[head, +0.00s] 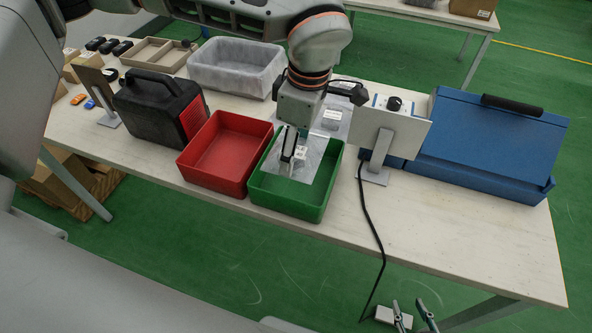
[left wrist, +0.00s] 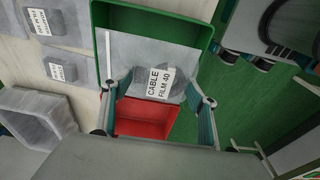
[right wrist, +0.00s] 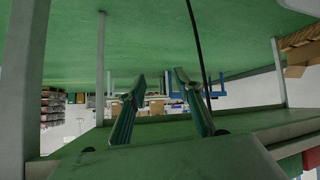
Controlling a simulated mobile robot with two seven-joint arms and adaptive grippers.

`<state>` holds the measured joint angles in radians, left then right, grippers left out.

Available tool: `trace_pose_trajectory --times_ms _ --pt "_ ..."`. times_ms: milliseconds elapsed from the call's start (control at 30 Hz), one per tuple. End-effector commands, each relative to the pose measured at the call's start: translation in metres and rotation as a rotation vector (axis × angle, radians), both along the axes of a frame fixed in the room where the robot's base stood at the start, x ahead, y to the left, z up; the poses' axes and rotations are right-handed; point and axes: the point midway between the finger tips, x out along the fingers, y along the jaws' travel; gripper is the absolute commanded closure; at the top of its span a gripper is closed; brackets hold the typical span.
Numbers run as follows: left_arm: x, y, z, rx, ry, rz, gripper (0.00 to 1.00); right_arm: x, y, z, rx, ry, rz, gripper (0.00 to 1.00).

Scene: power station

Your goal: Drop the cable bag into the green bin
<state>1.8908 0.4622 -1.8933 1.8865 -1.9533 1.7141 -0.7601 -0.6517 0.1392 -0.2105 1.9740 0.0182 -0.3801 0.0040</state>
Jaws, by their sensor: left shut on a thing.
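The cable bag (head: 314,162) is a clear bag with a white label, at the opening of the green bin (head: 265,195). My left gripper (head: 293,150) reaches down from above and is shut on the bag. In the left wrist view the bag (left wrist: 120,50) shows a label reading "CABLE FILM 40" between the fingers (left wrist: 158,90), with the green bin's rim (left wrist: 101,30) around it. I cannot tell whether the bag touches the bin floor. My right gripper (head: 415,318) is open and empty, low in front of the table; its parted fingers show in the right wrist view (right wrist: 160,78).
A red bin (head: 225,150) stands directly left of the green one. A grey-white tub (head: 237,65) and other labelled bags (head: 333,117) lie behind. A scanner-like panel on a stand (head: 390,130) with a hanging cable and a blue case (head: 490,145) stand to the right.

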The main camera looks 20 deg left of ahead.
Motion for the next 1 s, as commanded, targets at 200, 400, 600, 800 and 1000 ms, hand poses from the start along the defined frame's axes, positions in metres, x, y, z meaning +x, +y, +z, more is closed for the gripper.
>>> trace_pose_trajectory --times_ms 200,400,600,800,1000 --pt "0.0 0.0 -0.031 -0.001 0.006 0.0 0.67 0.006 -0.005 -0.01 -0.017 -0.015 -0.001 0.67" --pt "0.0 0.0 -0.039 -0.001 0.002 0.0 0.67 0.017 -0.01 -0.006 -0.03 -0.036 -0.002 0.67" --pt "0.0 0.0 -0.037 0.0 0.0 0.0 0.67 0.021 -0.01 0.0 -0.028 -0.048 -0.002 0.67" --pt "0.0 0.0 -0.037 0.0 0.0 0.0 0.22 0.017 -0.008 -0.003 -0.026 -0.038 0.001 0.67" --pt "0.0 0.0 -0.037 0.0 0.001 0.0 0.22 0.01 -0.007 -0.01 -0.026 -0.022 0.004 0.67"
